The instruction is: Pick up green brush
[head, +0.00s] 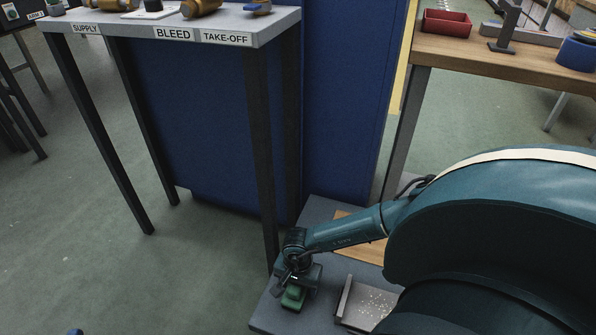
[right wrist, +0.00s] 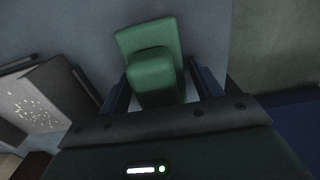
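The green brush (head: 293,298) lies on a low grey surface (head: 266,318) at the bottom middle of the head view. My right gripper (head: 297,283) is directly above it and partly hides it. In the right wrist view the green brush (right wrist: 152,72) has a raised block on a wider base. The fingers of my right gripper (right wrist: 160,88) stand on either side of the block, with a gap visible on each side, so it is open around the brush.
A dustpan-like metal tray (head: 366,303) with pale crumbs lies right of the brush. A table leg (head: 262,170) stands close behind my right gripper. A blue panel (head: 340,110) rises behind. A wooden bench (head: 500,62) with a red bin (head: 446,23) is at the upper right.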

